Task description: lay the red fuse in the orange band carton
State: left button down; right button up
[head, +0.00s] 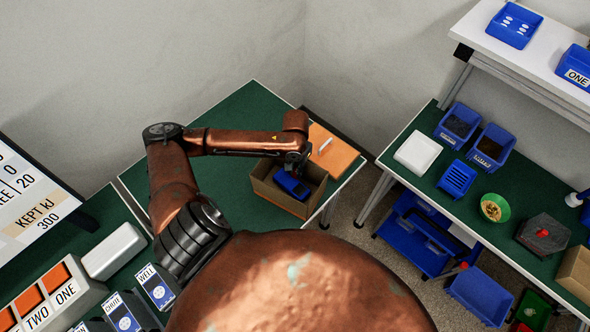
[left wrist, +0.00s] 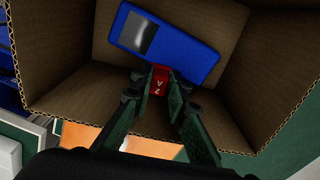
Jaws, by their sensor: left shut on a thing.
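My left gripper (head: 294,168) reaches down into an open brown cardboard carton (head: 280,199) on the green table. In the left wrist view the gripper (left wrist: 164,82) is shut on the red fuse (left wrist: 159,86), a small red piece marked "2 A". The carton (left wrist: 75,100) surrounds the fingers there. A blue block (left wrist: 185,42) with a grey panel lies inside the carton, just beyond the fuse; it also shows in the head view (head: 291,186). I cannot tell whether the fuse touches the block. My right gripper is out of view.
An orange board (head: 336,158) with a small white piece lies beside the carton. Bare green tabletop (head: 245,108) lies behind my arm. On the right, a second green table holds blue bins (head: 458,125), a white box (head: 417,152) and a green bowl (head: 495,207).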

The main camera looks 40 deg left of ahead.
pick_arm(q)
jog(key=c, duration=1.9)
grip_release()
notch_tip(320, 180, up, 12)
jog(key=shift+r+p, duration=0.1)
jog(key=shift+p, duration=0.3)
